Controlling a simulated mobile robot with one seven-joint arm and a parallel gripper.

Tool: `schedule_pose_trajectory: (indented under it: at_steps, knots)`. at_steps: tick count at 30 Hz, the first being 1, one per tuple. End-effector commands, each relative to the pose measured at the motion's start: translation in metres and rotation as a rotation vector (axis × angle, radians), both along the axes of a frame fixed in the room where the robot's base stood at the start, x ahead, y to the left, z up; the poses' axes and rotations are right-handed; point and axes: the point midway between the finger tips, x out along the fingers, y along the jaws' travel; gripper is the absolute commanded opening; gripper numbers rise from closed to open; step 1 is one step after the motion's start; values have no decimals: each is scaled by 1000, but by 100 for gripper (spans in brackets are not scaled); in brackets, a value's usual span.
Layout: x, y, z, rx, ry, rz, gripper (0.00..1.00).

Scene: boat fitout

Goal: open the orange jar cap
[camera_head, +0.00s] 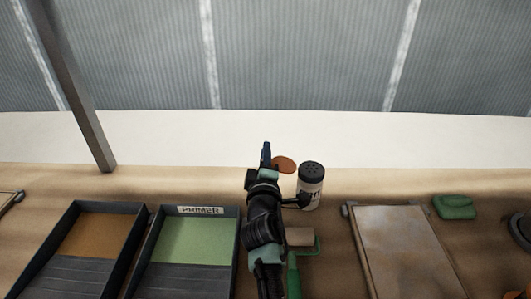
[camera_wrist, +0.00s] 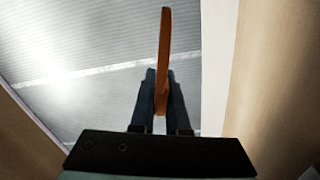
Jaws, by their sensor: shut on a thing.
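The jar (camera_head: 311,192) is a pale, labelled container with a dark top pierced with holes. It stands upright on the wooden bench, just right of my gripper (camera_head: 266,150). The orange cap (camera_head: 284,165) shows as a flat round disc off the left side of the jar's top, beside my fingers. In the wrist view the orange cap (camera_wrist: 165,45) is seen nearly edge-on, and my gripper (camera_wrist: 161,82) is shut on it. I cannot tell whether the cap is still joined to the jar. My arm hides part of the bench.
A tray marked PRIMER with a green panel (camera_head: 197,240) and a dark tray with an orange-brown panel (camera_head: 96,236) lie at left. A roller with a green handle (camera_head: 294,275) lies in front of the jar. A board (camera_head: 400,250) and a green block (camera_head: 454,207) are at right.

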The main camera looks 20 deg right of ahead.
Motion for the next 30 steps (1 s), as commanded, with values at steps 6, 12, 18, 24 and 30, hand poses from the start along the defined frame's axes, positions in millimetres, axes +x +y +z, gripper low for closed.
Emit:
schedule_pose_trajectory:
  at_steps: [6,12,18,24,30]
  knots:
    - [0,-1,0,2,0,-1,24]
    - [0,0,0,2,0,-1,44]
    - [0,0,0,2,0,-1,44]
    - [-12,3,1,1,1,-1,44]
    - [-43,12,1,4,2,-1,44]
